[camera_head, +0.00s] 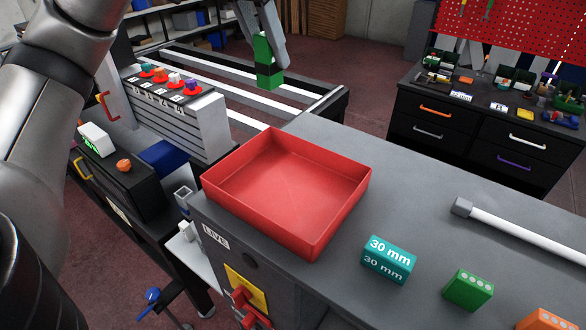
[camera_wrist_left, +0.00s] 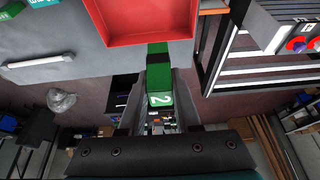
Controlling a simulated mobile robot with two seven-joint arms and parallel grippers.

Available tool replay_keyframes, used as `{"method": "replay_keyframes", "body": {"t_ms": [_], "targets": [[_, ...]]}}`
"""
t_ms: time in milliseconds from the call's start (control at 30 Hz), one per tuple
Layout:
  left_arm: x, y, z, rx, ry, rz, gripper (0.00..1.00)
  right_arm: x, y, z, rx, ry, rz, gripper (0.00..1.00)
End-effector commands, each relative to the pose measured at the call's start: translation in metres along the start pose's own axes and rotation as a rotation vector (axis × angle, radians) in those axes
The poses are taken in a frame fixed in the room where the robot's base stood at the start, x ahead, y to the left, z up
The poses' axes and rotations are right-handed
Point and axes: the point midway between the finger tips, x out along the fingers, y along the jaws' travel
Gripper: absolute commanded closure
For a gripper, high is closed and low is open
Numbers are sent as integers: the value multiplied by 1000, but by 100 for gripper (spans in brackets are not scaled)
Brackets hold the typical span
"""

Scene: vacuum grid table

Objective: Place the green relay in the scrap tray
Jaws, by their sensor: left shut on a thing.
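A green block (camera_head: 264,62), which I take for the green relay, is held upright in my left gripper (camera_head: 268,72). In the left wrist view the relay (camera_wrist_left: 159,80) sits between the two fingers and shows a white 2 on its face. The left gripper is shut on it, beyond the far side of the red tray (camera_head: 285,185), apart from the tray. The tray, likely the scrap tray, looks empty and stands on the grey table; its edge also shows in the left wrist view (camera_wrist_left: 150,38). My right gripper is not in view.
On the grey table (camera_head: 420,200) right of the tray are a teal 30 mm block (camera_head: 389,259), a green block with pale dots (camera_head: 468,289), an orange block (camera_head: 545,320) and a white rod (camera_head: 525,235). A rack with small coloured parts (camera_head: 175,90) stands left.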

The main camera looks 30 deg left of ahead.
Motion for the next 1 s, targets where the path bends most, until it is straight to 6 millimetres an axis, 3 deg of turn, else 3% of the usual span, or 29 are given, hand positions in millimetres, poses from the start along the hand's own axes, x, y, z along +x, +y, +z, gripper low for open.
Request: {"method": "replay_keyframes", "body": {"t_ms": [233, 767, 1000], "targets": [[23, 1, 10, 2, -5, 1, 100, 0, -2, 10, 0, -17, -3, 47], [80, 1, 36, 1, -4, 1, 100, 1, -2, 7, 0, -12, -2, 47], [117, 0, 53, 0, -6, -1, 100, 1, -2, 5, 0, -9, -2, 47]]}}
